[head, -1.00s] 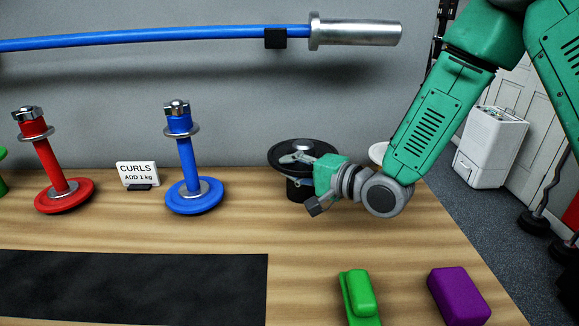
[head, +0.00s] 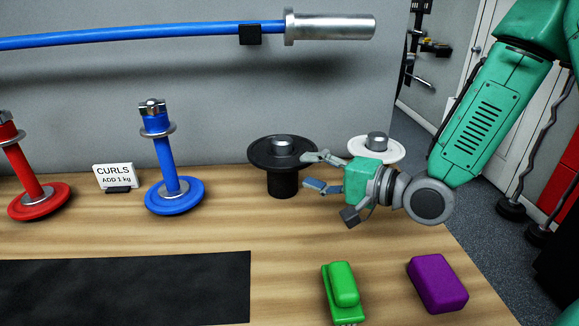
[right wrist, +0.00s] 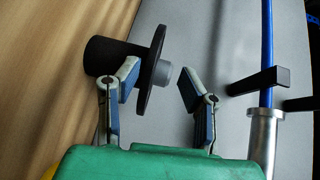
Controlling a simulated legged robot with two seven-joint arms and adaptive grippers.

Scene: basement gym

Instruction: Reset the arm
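My right arm comes in from the upper right in the head view. Its right gripper (head: 315,172) points left, just above the wooden table. The two fingers stand apart with nothing between them. A black disc on a black stand (head: 268,151), with a grey metal hub on top, is just left of the fingertips in the picture. In the right wrist view, the open right gripper (right wrist: 160,86) has the black disc (right wrist: 155,66) beyond its fingers; contact cannot be told. My left gripper is not in view.
Behind the gripper, a white disc (head: 391,150) holds a grey hub. Red (head: 38,203) and blue (head: 174,197) weight posts, a curls sign (head: 115,176), a green object (head: 341,291), a purple block (head: 437,284) and a black mat (head: 120,288) occupy the table (head: 290,230).

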